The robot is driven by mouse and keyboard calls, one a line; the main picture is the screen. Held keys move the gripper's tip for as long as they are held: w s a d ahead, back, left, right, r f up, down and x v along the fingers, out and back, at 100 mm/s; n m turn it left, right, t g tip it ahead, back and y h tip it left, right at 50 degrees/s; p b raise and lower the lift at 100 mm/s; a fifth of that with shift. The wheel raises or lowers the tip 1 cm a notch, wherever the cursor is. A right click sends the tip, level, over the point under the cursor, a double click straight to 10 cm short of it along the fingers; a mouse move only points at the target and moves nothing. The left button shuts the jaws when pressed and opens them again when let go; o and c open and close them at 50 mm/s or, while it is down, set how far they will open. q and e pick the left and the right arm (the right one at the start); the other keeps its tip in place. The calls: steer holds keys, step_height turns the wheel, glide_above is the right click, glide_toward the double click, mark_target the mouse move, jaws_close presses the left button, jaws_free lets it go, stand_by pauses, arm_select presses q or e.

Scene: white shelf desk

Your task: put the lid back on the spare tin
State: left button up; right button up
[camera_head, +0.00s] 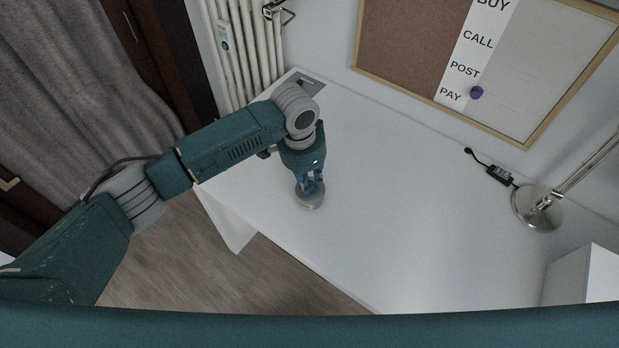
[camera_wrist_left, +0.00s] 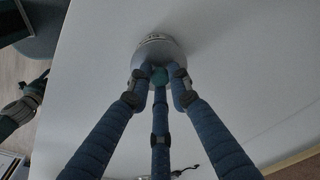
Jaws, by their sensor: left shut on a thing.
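My left gripper (camera_head: 312,184) points down over the front left part of the white desk, its blue fingers closed on a small teal knob (camera_wrist_left: 159,76). The knob is on top of a round grey metal piece (camera_head: 309,199), which also shows in the left wrist view (camera_wrist_left: 153,50) with small markings on its side. The fingers hide part of it. I cannot tell whether this piece is the lid alone or the lid resting on the tin. No second tin or separate lid shows.
The white desk (camera_head: 375,200) is largely clear to the right. A metal lamp (camera_head: 537,210) and a black cable adapter (camera_head: 500,175) are at the right. A white box (camera_head: 588,275) stands at the right front. A radiator (camera_head: 243,45) and pinboard (camera_head: 480,60) stand behind.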

stand_by(0.5)
arm_select(q)
steer(key=shift+p, duration=0.5)
stand_by(0.4)
steer(key=o, duration=1.4)
steer(key=shift+o, duration=0.2)
steer(key=shift+r, duration=0.1)
steer(key=shift+r+p, duration=3.45)
steer(key=shift+p, duration=0.5)
